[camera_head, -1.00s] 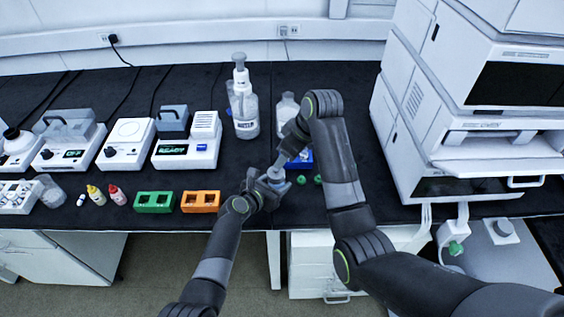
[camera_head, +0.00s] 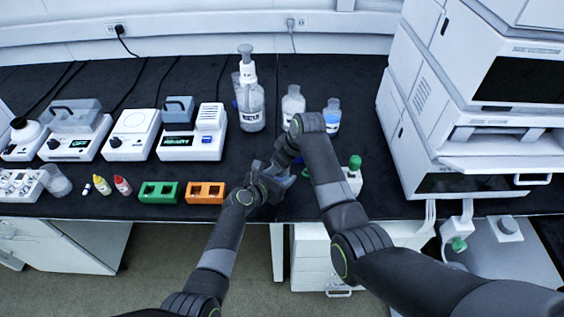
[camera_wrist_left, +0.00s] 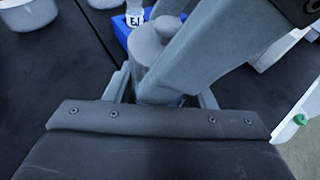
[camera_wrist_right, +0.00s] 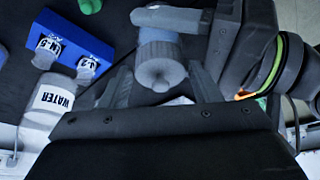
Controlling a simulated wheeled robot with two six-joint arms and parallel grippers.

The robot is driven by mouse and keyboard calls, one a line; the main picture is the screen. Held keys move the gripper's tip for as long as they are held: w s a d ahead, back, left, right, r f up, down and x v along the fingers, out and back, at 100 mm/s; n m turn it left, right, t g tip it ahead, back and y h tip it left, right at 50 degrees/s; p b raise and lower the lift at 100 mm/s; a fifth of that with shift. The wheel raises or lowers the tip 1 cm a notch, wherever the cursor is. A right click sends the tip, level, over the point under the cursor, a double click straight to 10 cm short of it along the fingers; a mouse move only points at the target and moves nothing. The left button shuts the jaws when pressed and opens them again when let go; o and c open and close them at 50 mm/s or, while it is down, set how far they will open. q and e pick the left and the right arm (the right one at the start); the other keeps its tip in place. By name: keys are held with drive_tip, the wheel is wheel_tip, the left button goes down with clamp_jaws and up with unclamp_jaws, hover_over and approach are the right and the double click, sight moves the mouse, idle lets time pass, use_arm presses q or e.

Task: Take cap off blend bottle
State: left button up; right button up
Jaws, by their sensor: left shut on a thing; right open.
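The blend bottle, grey with a ribbed grey cap, shows in the right wrist view (camera_wrist_right: 158,42); no label on it is readable. Its cap (camera_wrist_right: 160,74) is on it and faces that camera. My left gripper (camera_head: 279,170) is shut on the bottle above the bench. My right gripper (camera_wrist_right: 162,88) is open, its fingers on either side of the cap with gaps visible. In the left wrist view the cap (camera_wrist_left: 165,26) and bottle (camera_wrist_left: 158,75) are partly covered by a right finger. In the head view the grippers and arm hide most of the bottle.
A blue rack (camera_wrist_right: 75,45) with labelled vials and a white-capped WATER bottle (camera_wrist_right: 52,98) are close by. A pump bottle (camera_head: 250,105), a clear bottle (camera_head: 292,106) and a blue-liquid bottle (camera_head: 332,118) stand behind. Green (camera_head: 158,193) and orange (camera_head: 205,193) racks are left; the instrument stack (camera_head: 400,110) is right.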

drive_tip(key=shift+c, duration=0.5)
drive_tip(key=c, duration=0.8)
drive_tip(key=shift+o, duration=0.2)
drive_tip(key=shift+r, duration=0.1)
drive_tip(key=shift+r, duration=0.15)
drive_tip(key=shift+r, duration=0.95)
drive_tip(key=shift+r, duration=0.1)
drive_tip(key=shift+r, duration=1.9)
use_arm(q)
drive_tip(key=o, duration=1.4)
